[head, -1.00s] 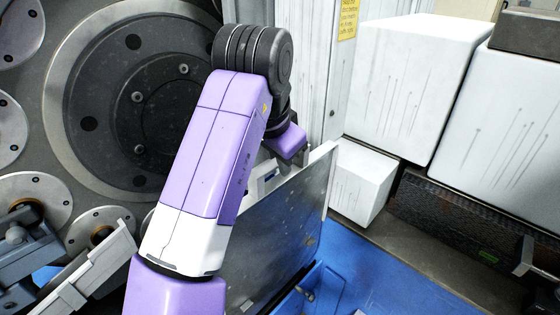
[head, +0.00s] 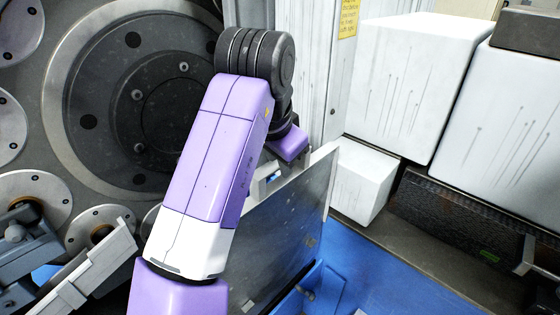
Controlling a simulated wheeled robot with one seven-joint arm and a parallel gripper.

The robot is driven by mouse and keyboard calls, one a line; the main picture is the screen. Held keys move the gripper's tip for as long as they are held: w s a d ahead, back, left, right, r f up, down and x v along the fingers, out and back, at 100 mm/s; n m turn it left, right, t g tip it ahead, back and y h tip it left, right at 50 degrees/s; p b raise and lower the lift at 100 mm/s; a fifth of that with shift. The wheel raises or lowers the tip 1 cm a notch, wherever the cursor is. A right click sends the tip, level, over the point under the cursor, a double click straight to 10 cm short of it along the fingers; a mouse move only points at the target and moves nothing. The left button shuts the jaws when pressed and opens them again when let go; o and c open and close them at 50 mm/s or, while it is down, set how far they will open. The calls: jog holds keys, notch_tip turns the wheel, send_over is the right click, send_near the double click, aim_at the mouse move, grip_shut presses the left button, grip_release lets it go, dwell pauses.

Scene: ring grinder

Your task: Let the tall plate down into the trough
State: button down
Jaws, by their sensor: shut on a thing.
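The tall plate (head: 290,232) is a grey, speckled metal sheet standing on edge, slightly tilted, right of my arm. My gripper (head: 297,162) is at the plate's upper edge and is shut on it; the fingertips are mostly hidden behind the purple wrist. A blue structure (head: 318,285) lies at the plate's lower right, and it may be part of the trough. The plate's lower edge and left part are hidden by my arm, so I cannot tell whether it touches the bottom.
A large round grinder disc (head: 140,110) fills the left behind my arm. White blocks (head: 412,85) stand at the right. A dark block (head: 450,222) lies below them. The blue floor (head: 400,265) is open at the lower right.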

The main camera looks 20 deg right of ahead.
jog(key=shift+s+d+f, duration=0.1)
jog(key=shift+s+f, duration=0.05)
jog(key=shift+f, duration=0.3)
dwell(0.3)
